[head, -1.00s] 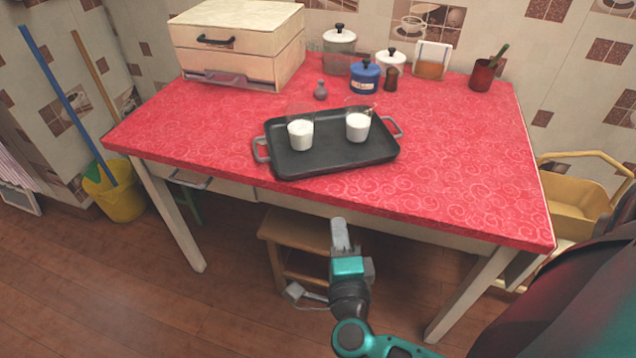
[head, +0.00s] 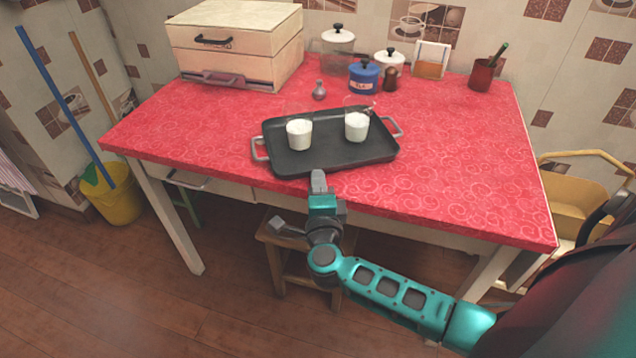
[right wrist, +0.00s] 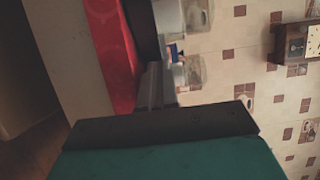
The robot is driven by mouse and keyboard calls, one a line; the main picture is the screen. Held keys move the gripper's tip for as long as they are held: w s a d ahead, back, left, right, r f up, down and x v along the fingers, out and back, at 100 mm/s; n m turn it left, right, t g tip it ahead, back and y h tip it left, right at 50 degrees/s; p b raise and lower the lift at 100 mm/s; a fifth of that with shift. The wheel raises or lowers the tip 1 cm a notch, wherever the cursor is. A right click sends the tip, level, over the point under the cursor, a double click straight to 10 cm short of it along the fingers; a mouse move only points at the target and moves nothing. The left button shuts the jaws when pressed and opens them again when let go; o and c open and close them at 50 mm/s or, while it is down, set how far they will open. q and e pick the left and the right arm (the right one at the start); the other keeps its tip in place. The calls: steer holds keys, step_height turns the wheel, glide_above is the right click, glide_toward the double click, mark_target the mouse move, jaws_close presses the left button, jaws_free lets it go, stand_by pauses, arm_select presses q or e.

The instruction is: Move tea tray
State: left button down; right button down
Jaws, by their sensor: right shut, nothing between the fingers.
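The dark tea tray (head: 330,158) lies on the red table, near its front edge, with a grey handle at each short end. Two white-filled cups stand on it, a left cup (head: 299,134) and a right cup (head: 356,126). My right gripper (head: 318,178) is shut and empty, at the table's front edge just in front of the tray's near side. Whether it touches the tray cannot be told. In the right wrist view the fingers (right wrist: 158,85) point toward the dark tray edge (right wrist: 143,30). My left gripper is not in view.
The red table (head: 450,170) has clear cloth right and left of the tray. Behind stand a small grey vase (head: 319,91), a blue pot (head: 364,77), several jars and a cream drawer box (head: 235,45). A wooden stool (head: 290,265) is below the front edge.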

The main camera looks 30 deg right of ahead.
mark_target(307, 173)
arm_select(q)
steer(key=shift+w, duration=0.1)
arm_select(e)
steer(key=shift+w+a, duration=0.3)
steer(key=shift+w, duration=0.45)
steer(key=shift+w+a, duration=0.25)
steer(key=shift+w, duration=0.5)
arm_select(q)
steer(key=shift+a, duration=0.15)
arm_select(e)
steer(key=shift+s, duration=0.15)
